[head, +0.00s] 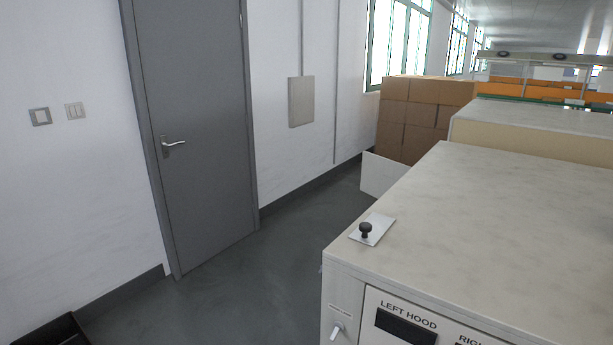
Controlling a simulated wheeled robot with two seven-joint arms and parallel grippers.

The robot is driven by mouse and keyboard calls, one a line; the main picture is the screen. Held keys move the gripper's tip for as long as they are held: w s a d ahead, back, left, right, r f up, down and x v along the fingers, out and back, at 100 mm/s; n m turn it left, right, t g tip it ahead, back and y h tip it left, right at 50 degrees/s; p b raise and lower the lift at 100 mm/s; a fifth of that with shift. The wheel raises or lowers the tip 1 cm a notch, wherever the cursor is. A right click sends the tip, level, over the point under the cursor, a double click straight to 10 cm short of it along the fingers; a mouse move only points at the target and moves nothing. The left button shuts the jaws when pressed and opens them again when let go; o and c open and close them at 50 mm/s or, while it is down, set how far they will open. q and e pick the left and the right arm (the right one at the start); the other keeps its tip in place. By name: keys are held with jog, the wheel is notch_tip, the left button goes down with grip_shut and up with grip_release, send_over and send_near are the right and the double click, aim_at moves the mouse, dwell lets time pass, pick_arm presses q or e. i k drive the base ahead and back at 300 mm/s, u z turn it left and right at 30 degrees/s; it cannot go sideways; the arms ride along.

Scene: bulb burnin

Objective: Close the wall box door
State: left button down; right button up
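A flat light-grey wall box (301,101) is mounted on the white wall to the right of the grey door. Its front looks flush, and I see no door swung out from it, but it is too small to be sure whether it is fully shut. Neither of my grippers is in the head view.
A grey room door (200,130) with a lever handle (173,143) is shut. A cabinet (490,220) marked LEFT HOOD, with a black knob (366,229) on its top, fills the right. A white panel (383,175) and stacked cartons (408,130) stand behind. Floor before the door is clear.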

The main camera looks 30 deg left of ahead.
aim_at(378, 174)
jog(key=u, duration=2.25)
jog(key=i, duration=2.8)
jog(key=z, duration=1.95)
jog(key=i, duration=6)
jog(key=z, duration=0.3)
